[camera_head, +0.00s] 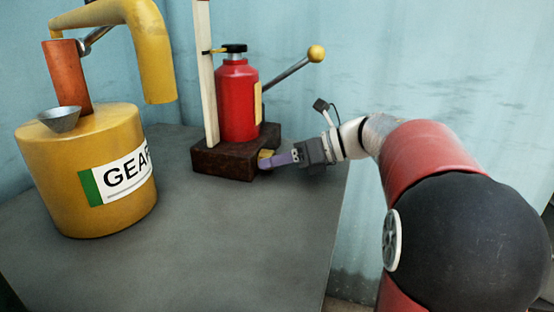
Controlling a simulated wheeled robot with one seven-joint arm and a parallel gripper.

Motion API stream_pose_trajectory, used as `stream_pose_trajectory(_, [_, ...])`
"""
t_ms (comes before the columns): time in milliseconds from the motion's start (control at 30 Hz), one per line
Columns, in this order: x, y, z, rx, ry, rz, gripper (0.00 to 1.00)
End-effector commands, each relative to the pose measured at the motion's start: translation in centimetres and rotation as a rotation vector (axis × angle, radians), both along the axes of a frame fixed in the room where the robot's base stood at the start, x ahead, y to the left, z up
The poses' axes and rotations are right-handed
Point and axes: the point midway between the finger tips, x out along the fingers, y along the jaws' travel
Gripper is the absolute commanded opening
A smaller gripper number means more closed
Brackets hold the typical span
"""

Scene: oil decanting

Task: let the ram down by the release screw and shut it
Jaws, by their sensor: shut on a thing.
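The red bottle jack (238,103) stands upright on a dark brown base block (224,162) at the back of the grey table. It has a black ram top (235,48) and a lever handle with a yellow knob (316,54) rising to the right. A small yellow part (265,153), which looks like the release screw, shows low at the front right of the base. My gripper (270,160) reaches in from the right, its purple fingers shut on this part. The fingers partly hide it, and its turn position cannot be told.
A large yellow drum (90,185) labelled "GEAR" stands at the left, with a funnel (60,120) and an orange and yellow pump on top. A pale upright strip (206,75) stands beside the jack. The grey table (235,235) is clear in front.

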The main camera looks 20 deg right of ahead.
Motion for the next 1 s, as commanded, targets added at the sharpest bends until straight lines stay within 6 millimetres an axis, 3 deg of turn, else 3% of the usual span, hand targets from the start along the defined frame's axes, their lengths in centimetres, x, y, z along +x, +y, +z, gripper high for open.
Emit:
stream_pose_trajectory(167, [0.0,0.0,0.0,0.0,0.0,-0.001,0.16])
stream_pose_trajectory(200, [0.0,0.0,0.0,0.0,0.0,-0.001,0.44])
stream_pose_trajectory(233, [0.0,0.0,0.0,0.0,0.0,-0.001,0.48])
stream_pose_trajectory(567, [-0.1,-0.3,0.1,-0.001,-0.002,-0.003,0.48])
stream_pose_trajectory(1000, [-2.7,-5.8,2.4,-0.001,-0.002,-0.003,0.48])
